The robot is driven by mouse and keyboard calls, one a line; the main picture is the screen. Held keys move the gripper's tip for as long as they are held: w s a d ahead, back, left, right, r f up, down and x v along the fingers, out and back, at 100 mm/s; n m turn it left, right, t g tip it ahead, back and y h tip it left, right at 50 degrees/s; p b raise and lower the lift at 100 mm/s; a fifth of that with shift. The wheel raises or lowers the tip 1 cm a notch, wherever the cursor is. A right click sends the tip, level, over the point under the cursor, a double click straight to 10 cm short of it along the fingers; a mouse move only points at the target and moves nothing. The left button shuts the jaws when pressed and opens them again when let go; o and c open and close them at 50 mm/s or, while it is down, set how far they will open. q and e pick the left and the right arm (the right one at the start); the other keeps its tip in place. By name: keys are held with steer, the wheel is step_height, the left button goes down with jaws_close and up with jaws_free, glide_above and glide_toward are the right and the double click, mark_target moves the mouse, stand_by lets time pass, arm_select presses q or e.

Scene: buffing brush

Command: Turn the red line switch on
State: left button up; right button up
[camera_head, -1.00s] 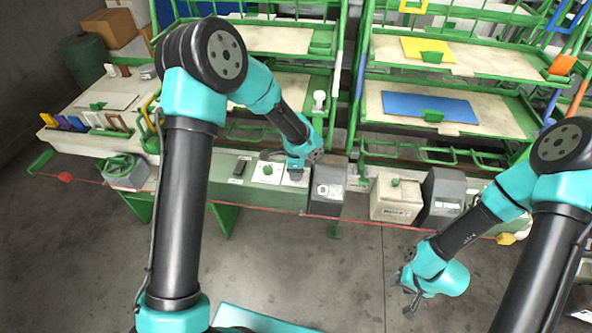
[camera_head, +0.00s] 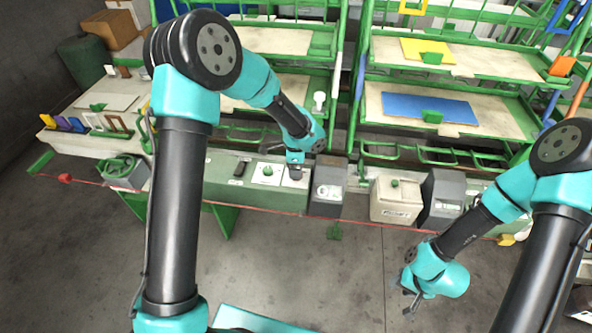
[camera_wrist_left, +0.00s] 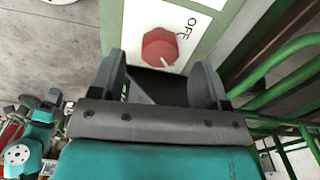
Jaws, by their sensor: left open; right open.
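In the left wrist view, a red rotary knob (camera_wrist_left: 160,47) sits on a white plate (camera_wrist_left: 196,18) printed "OFF". A pale mark on the knob's lower right edge points toward the lower right of the picture. My left gripper (camera_wrist_left: 160,84) is open, its dark fingers on either side just short of the knob, with nothing between them. In the head view, my left gripper (camera_head: 294,168) is over the green bench front, and it hides the knob. My right gripper (camera_head: 411,298) is open and empty over the floor at the right.
A grey box (camera_head: 327,187) stands right beside my left gripper. A cream box with a green button (camera_head: 394,199) and another dark box (camera_head: 441,198) are further right. A red cord (camera_head: 110,184) runs along the bench front. Green shelf racks rise behind.

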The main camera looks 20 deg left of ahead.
arm_select(q)
step_height(320, 180, up, 14)
steer(key=shift+r, duration=0.2)
stand_by(0.5)
